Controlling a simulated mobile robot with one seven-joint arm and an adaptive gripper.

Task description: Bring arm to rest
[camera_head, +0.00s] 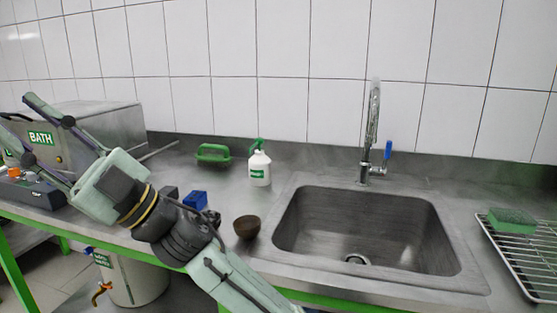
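My arm reaches from the bottom middle up to the left over the counter. The tip of the lower finger is at the picture's left edge.
A sink (365,235) with a tap (372,130) is at the right, beside a wire rack (530,262) holding a green sponge (511,220). A spray bottle (259,168), green brush (213,154), blue object (195,200) and brown bowl (247,227) stand on the counter. A bucket (140,280) is below.

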